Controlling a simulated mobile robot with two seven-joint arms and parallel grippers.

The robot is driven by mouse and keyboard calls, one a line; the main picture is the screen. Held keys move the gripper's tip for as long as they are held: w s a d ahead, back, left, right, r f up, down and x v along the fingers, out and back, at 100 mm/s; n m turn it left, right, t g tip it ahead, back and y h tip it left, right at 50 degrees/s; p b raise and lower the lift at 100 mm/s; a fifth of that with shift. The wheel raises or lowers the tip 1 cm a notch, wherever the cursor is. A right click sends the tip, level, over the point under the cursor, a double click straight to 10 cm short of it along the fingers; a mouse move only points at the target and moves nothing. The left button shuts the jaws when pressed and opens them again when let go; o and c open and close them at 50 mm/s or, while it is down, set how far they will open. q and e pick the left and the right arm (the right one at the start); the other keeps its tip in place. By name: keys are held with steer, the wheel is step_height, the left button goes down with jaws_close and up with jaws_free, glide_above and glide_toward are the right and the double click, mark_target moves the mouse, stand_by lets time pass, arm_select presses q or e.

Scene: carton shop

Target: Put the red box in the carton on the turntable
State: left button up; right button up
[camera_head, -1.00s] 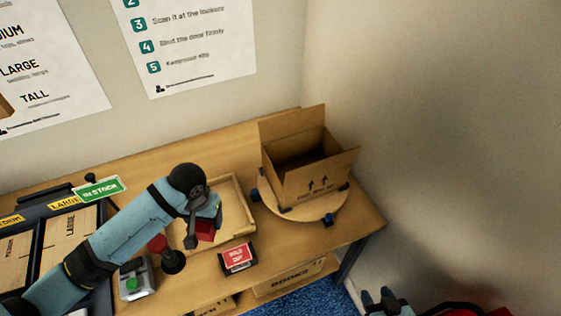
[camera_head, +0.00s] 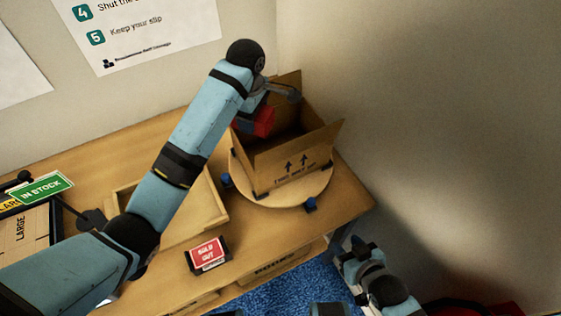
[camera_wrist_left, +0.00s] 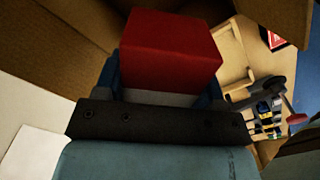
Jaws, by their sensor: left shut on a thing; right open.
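The red box (camera_head: 262,121) is held by my left gripper (camera_head: 266,106) above the left part of the open carton (camera_head: 292,162). In the left wrist view the red box (camera_wrist_left: 172,48) sits between the two fingers, with the carton's cardboard (camera_wrist_left: 78,42) around and behind it. The carton stands upright with its flaps open on the round wooden turntable (camera_head: 285,197). I cannot tell whether the box is below the carton's rim. My right gripper (camera_head: 358,250) is open and empty, low at the right, off the table.
A shallow wooden tray (camera_head: 205,222) lies left of the turntable, partly behind my left arm. A red "sold out" sign (camera_head: 208,253) stands in front of it. A green "in stock" sign (camera_head: 40,188) is at far left. A wall (camera_head: 430,130) closes the right side.

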arm_select(q)
steer(key=shift+w+d+r+n, duration=0.2)
steer(key=shift+d+n, duration=0.05)
steer(key=shift+d, duration=0.3)
steer(key=shift+w+d+r+n, duration=0.15)
steer(key=shift+d+n, duration=0.1)
steer(key=shift+d, duration=0.25)
step_height(320, 180, down, 20)
steer(key=shift+r+b, duration=0.2)
steer(key=shift+b, duration=0.35)
steer(key=shift+f, duration=0.1)
steer(key=o, duration=1)
steer(key=shift+c, duration=0.2)
step_height(320, 180, up, 12)
steer(key=shift+p, duration=0.4)
